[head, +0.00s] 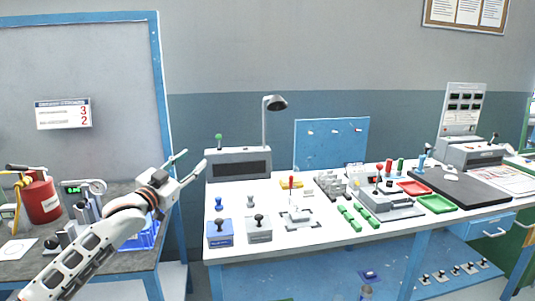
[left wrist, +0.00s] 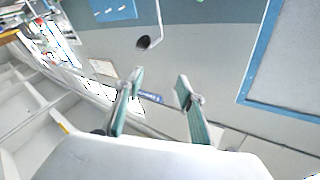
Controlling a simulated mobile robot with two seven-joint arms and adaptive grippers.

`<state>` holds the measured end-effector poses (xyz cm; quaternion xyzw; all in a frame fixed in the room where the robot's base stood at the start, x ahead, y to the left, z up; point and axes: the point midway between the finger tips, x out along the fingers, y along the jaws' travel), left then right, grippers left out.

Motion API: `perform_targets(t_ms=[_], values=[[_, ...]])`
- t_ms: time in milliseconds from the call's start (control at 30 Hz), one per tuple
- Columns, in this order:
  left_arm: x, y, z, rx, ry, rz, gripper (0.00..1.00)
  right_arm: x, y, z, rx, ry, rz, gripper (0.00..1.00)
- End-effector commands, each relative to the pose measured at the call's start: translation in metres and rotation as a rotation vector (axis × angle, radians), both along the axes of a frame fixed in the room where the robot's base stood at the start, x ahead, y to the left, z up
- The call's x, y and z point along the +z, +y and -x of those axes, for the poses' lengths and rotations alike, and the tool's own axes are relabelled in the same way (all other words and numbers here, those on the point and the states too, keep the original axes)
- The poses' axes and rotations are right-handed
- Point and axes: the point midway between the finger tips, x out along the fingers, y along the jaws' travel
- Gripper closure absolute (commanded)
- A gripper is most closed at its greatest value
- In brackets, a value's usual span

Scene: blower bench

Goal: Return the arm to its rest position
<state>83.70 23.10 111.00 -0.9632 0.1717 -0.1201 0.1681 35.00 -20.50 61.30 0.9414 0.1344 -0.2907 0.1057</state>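My left gripper (head: 195,158) is raised in the air in front of the wall, left of the white bench's back left corner. Its two fingers are spread apart with nothing between them. In the left wrist view the open fingers (left wrist: 161,77) show at the lower middle, with only background beyond the gap. My white and grey left arm reaches up from the lower left of the head view. My right arm and gripper are not in view.
The white workbench (head: 330,238) holds a grey box (head: 238,164), a lamp (head: 276,103), small fixtures, a red tray (head: 413,188) and a green tray (head: 436,204). A dark side table at left carries a red canister (head: 41,197) and a blue bin (head: 142,236) close to my arm.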

Motion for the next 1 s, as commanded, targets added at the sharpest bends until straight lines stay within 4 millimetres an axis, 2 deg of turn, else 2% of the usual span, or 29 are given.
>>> perform_targets(t_ms=[33,167,367,500,700,867,1000], values=[[-0.021,-0.005,0.006,-0.005,0.024,0.004,0.61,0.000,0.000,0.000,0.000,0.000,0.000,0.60],[-0.070,-0.018,0.022,-0.013,0.075,0.006,0.61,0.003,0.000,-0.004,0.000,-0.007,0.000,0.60],[-0.163,-0.040,0.067,-0.023,0.181,0.017,0.61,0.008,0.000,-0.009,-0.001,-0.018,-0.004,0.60],[-0.235,-0.053,0.115,-0.019,0.272,0.028,0.61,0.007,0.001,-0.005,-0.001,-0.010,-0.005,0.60],[-0.324,-0.062,0.196,0.006,0.405,0.040,0.61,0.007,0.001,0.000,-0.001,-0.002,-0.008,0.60],[-0.384,-0.062,0.269,0.041,0.515,0.045,0.61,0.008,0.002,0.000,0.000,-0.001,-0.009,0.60],[-0.426,-0.056,0.337,0.083,0.612,0.041,0.61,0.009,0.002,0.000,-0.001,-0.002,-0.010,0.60]])
